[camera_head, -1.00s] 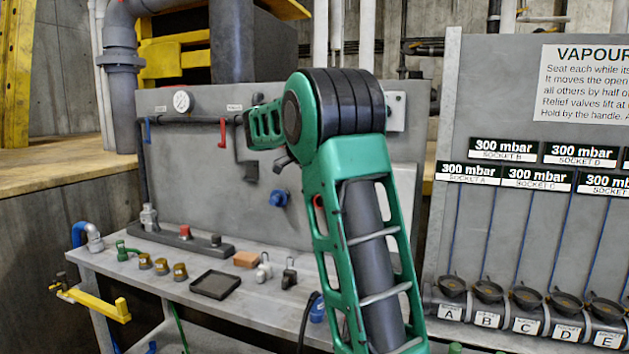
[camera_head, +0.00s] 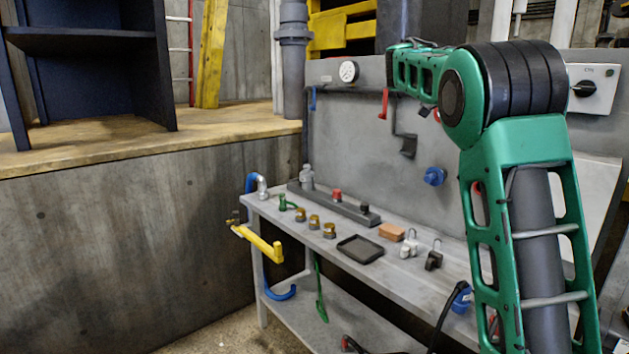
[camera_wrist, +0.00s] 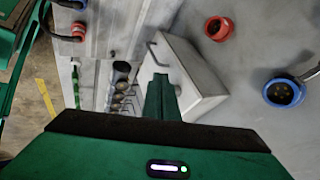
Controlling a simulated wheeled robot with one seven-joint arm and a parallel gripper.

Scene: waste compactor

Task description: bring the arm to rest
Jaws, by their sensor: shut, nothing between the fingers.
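My green arm stands at the right of the head view, its elbow high in front of the grey back panel. My gripper (camera_wrist: 161,98) shows in the wrist view as green fingers pressed together with nothing between them. The fingers point toward a grey box with a bent handle (camera_wrist: 185,80), and I cannot tell how far off it is. In the head view the fingertips are not clearly visible.
A grey workbench (camera_head: 345,295) holds brass fittings (camera_head: 314,221), a black tray (camera_head: 360,249) and an orange block (camera_head: 391,232). A yellow-handled tool (camera_head: 258,243) juts from its left end. A blue socket (camera_wrist: 284,92) and red socket (camera_wrist: 219,28) show in the wrist view. Floor is clear at lower left.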

